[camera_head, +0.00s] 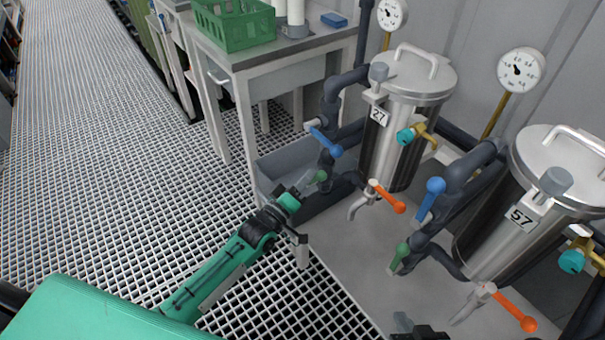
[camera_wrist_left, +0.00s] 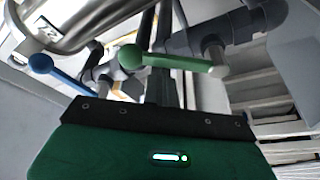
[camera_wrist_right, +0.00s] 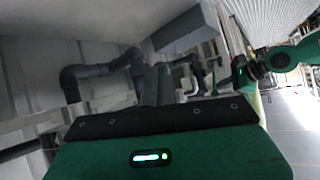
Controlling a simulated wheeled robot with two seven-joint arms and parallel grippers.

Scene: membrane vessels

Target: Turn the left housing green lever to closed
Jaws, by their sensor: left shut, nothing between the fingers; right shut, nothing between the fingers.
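The left housing (camera_head: 392,140) is a steel vessel labelled 27. Its green lever (camera_head: 321,176) sits low on the dark pipework at its left. My left gripper (camera_head: 303,183) is shut and empty, with its tips right beside the green lever's knob. In the left wrist view the green lever (camera_wrist_left: 178,62) lies roughly level across the picture, crossing the line of the fingers; whether they touch it I cannot tell. My right gripper (camera_head: 402,321) is shut and empty, low at the bottom edge, away from the left housing.
A blue lever (camera_head: 325,142) is above the green one, and an orange lever (camera_head: 387,197) is at the vessel's front. A grey trough (camera_head: 285,165) lies behind my left gripper. A second housing (camera_head: 510,225) labelled 57 stands at right with its own green lever (camera_head: 399,257). Open grating is at left.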

